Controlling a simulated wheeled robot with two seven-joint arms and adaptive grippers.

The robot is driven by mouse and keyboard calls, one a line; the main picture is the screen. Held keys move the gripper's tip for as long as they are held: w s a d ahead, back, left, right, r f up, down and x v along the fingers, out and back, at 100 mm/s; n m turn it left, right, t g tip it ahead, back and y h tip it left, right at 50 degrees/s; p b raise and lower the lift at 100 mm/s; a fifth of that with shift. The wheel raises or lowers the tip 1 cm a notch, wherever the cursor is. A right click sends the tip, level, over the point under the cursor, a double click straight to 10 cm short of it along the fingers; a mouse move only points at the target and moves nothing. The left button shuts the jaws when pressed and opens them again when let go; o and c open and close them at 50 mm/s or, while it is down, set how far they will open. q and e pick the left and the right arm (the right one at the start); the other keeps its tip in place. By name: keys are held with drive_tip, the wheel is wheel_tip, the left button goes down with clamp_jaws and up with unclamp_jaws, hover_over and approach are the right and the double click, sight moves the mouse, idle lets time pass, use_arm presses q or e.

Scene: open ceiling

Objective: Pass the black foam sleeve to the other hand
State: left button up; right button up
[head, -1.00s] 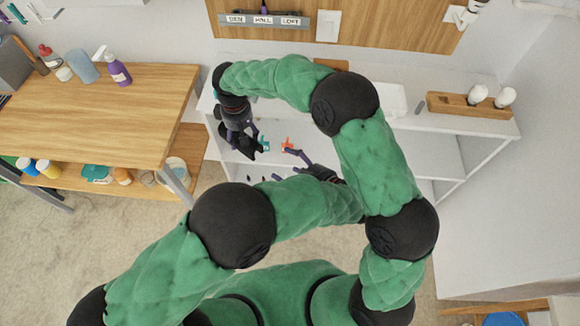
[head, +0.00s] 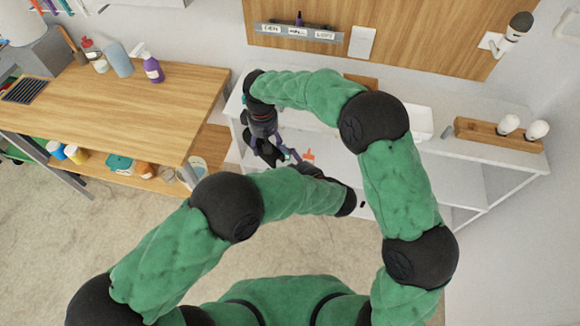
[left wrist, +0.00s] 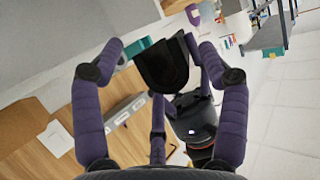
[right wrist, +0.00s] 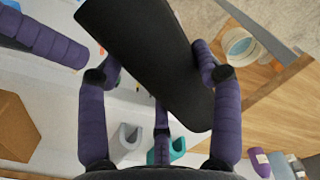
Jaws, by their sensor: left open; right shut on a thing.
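The black foam sleeve (right wrist: 150,60) lies slantwise across my right gripper (right wrist: 157,68), which is shut on it, with a purple finger on each side. In the left wrist view one end of the sleeve (left wrist: 164,68) sits between the spread fingers of my left gripper (left wrist: 160,52). The left gripper is open; whether its fingers touch the sleeve I cannot tell. In the head view my left gripper (head: 288,154) reaches up-left towards the sleeve. The right gripper points down there, and the sleeve is small, dark and partly hidden.
Below the hands is a white shelf unit (head: 455,180) with small clips, one orange (head: 309,155), one teal (right wrist: 177,148). A wooden table (head: 120,100) with bottles stands left. A wooden holder (head: 480,135) with white bulbs is on the shelf top.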

use_arm(q)
drive_tip(key=shift+w+a+f, duration=0.1)
drive_tip(key=shift+w, duration=0.05)
drive_tip(key=c, duration=1.1)
drive_tip(key=shift+o, duration=0.2)
use_arm(e)
drive_tip(key=o, duration=1)
drive_tip(key=shift+r, duration=0.1)
